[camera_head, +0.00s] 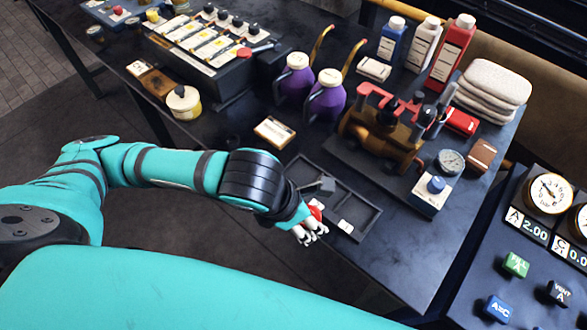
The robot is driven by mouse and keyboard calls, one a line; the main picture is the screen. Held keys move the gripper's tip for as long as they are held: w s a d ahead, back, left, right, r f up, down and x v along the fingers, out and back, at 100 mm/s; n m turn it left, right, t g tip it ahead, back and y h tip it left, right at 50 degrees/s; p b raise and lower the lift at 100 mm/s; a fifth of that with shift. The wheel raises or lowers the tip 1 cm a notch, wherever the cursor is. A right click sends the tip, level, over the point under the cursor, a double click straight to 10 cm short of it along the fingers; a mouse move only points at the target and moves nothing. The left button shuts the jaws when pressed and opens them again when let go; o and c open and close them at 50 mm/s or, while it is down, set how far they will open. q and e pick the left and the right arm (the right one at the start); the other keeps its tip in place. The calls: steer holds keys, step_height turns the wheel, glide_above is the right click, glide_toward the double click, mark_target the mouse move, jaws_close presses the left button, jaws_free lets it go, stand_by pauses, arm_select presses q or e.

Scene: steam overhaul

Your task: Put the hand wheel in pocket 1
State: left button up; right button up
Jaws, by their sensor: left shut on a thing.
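My left gripper (312,235) is at the front edge of the black pocket tray (367,217), fingers pointing down. It is shut on a small red thing (316,209), which looks like the hand wheel; the fingers and wrist hide most of it. The tray lies on the dark bench and has divided pockets. A small white label (345,226) is at its near side, too small to read. A grey part (326,185) sits in the tray just behind my gripper. I cannot tell which pocket is number 1. My right gripper is not in view.
A brass valve assembly (382,134) with red handles stands behind the tray. Purple bottles (325,97) stand further back. The bench front right of the tray is clear.

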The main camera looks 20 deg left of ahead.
arm_select(q)
steer(key=w+b, duration=0.1)
steer(key=w+a+b, duration=0.1)
steer(key=w+f+b, duration=0.1)
steer(key=w, duration=0.1)
steer(key=shift+a, duration=0.3)
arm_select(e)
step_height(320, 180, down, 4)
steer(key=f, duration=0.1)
arm_select(q)
steer(key=shift+w+a+r+p, duration=0.3)
steer(key=shift+w+r+p, duration=0.1)
steer(key=shift+w+p, duration=0.4)
steer(key=w+a+p, duration=0.1)
steer(key=w, duration=0.1)
steer(key=w+a, duration=0.1)
steer(key=w, duration=0.2)
steer(key=w+a+f+p, duration=0.1)
steer(key=w, duration=0.1)
steer(key=shift+w+p, duration=0.15)
steer(key=shift+p, duration=0.15)
steer(key=shift+w+a, duration=0.1)
steer(key=shift+w, duration=0.15)
step_height(320, 180, down, 3)
steer(key=shift+r+p, duration=0.1)
steer(key=shift+p, duration=0.6)
steer(key=shift+f, duration=0.35)
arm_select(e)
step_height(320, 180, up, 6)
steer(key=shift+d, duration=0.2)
